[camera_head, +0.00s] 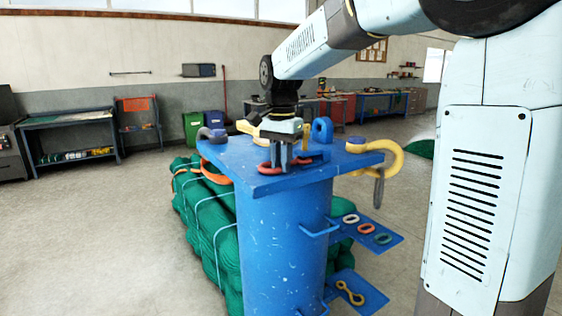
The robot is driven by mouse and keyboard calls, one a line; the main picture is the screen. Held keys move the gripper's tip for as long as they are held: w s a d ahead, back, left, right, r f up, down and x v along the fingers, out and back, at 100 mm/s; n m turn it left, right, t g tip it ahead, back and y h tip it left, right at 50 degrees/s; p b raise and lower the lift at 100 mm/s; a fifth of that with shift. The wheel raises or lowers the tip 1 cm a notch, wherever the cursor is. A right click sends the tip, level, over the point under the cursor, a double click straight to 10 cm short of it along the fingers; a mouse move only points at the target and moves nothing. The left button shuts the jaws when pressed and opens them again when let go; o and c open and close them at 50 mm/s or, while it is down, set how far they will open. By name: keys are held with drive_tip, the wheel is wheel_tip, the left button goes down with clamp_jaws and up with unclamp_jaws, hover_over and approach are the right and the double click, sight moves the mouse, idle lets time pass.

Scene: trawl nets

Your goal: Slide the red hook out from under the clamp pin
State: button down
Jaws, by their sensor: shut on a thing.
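The red hook (264,168) lies on the blue top plate (232,160) of a blue post, near the front middle. It shows as a rounded red shape on both sides of my fingers. My gripper (285,168) points straight down over it and is shut on it; the fingers hide its middle. A low blue block (312,155) stands just right of and behind the fingers, and a blue lug with a hole (322,130) rises behind it. I cannot make out the clamp pin clearly, nor how the hook lies relative to it.
A large yellow hook (392,152) sticks out at the plate's right corner. A grey shackle (212,134) sits at the left corner, above an orange ring (213,174). Green netting (205,220) is bundled around the post. Small side shelves (385,238) hold rings and a yellow link (350,293).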

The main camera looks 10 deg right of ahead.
sight(258, 178)
drive_tip(key=shift+a, duration=0.15)
drive_tip(key=shift+s+a, duration=0.45)
drive_tip(key=shift+a, duration=0.55)
drive_tip(key=shift+s+a, duration=0.4)
drive_tip(key=shift+a, duration=0.55)
drive_tip(key=shift+s+a, duration=0.45)
drive_tip(key=shift+a, duration=0.55)
drive_tip(key=c, duration=1)
unclamp_jaws()
wheel_tip(258, 178, up, 14)
drive_tip(key=shift+f, duration=0.1)
